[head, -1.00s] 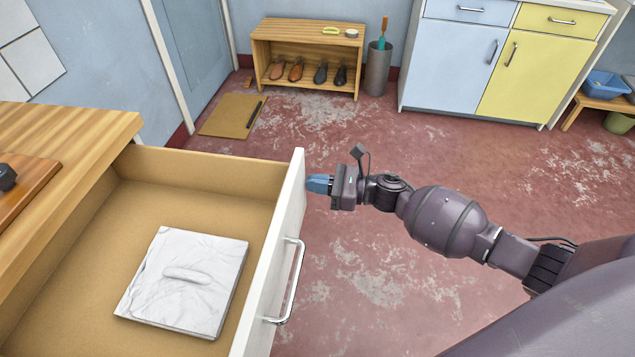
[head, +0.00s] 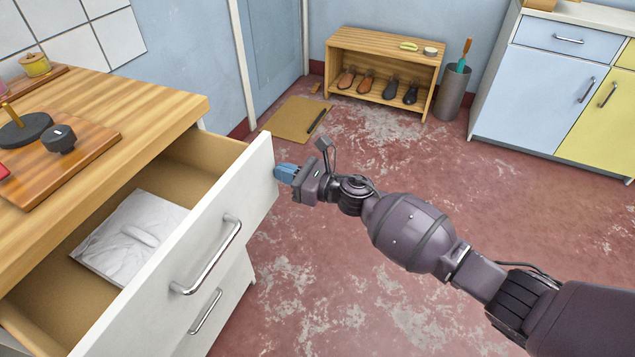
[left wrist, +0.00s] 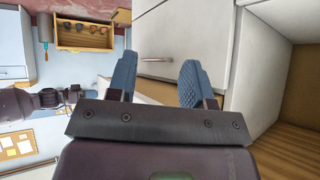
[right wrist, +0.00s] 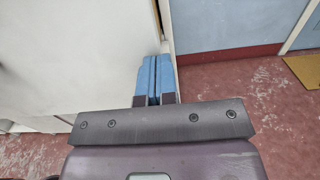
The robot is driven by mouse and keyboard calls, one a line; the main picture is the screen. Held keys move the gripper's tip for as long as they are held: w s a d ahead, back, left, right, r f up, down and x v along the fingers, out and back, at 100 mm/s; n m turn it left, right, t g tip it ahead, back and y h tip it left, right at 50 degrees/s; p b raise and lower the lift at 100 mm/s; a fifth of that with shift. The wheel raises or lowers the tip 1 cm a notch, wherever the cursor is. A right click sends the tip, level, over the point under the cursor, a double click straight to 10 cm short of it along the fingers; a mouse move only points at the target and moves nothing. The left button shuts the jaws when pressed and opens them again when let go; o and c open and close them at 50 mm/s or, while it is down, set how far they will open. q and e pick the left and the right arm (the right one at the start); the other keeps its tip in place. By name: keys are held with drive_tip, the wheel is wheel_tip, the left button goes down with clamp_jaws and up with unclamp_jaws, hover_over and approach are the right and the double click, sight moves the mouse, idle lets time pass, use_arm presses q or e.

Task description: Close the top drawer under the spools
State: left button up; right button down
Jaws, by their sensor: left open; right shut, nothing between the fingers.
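The top drawer, with a white front (head: 248,198) and a metal handle (head: 207,258), is partly open under the wooden counter (head: 150,100). A folded white cloth (head: 120,245) lies inside it. Spools, including a black one (head: 60,139), stand on a board on the counter. My right gripper (head: 277,173) is shut and empty, its blue fingertips at the outer face of the drawer front near its far end, seemingly touching it. The right wrist view shows the closed fingers (right wrist: 156,75) against the white panel. My left gripper (left wrist: 158,75) is open and empty, near white fronts with a handle between its fingers in the picture.
A lower drawer with its own handle (head: 206,311) is below. A shoe bench (head: 385,62), a grey bin (head: 453,95) and a brown mat (head: 293,120) are at the back. Blue and yellow cabinets stand at right. The red floor beside the drawer is clear.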

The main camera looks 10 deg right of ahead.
sight(220, 151)
drive_tip(key=b+x, duration=0.1)
drive_tip(key=x, duration=0.4)
drive_tip(key=b+x, duration=0.2)
drive_tip(key=x, duration=0.4)
drive_tip(key=b+x, duration=0.1)
drive_tip(key=x, duration=0.4)
drive_tip(key=shift+w+a+f, duration=0.1)
drive_tip(key=shift+a+f, duration=0.05)
drive_tip(key=shift+f, duration=0.15)
drive_tip(key=shift+w+a+r+b, duration=0.2)
drive_tip(key=shift+w+a+b, duration=0.05)
drive_tip(key=shift+a+b, duration=0.15)
use_arm(q)
drive_tip(key=shift+w+d+f+m+t+h, duration=0.1)
drive_tip(key=shift+w+d+m+t+h, duration=0.25)
drive_tip(key=shift+w+d+m, duration=0.55)
use_arm(e)
drive_tip(key=shift+r, duration=0.3)
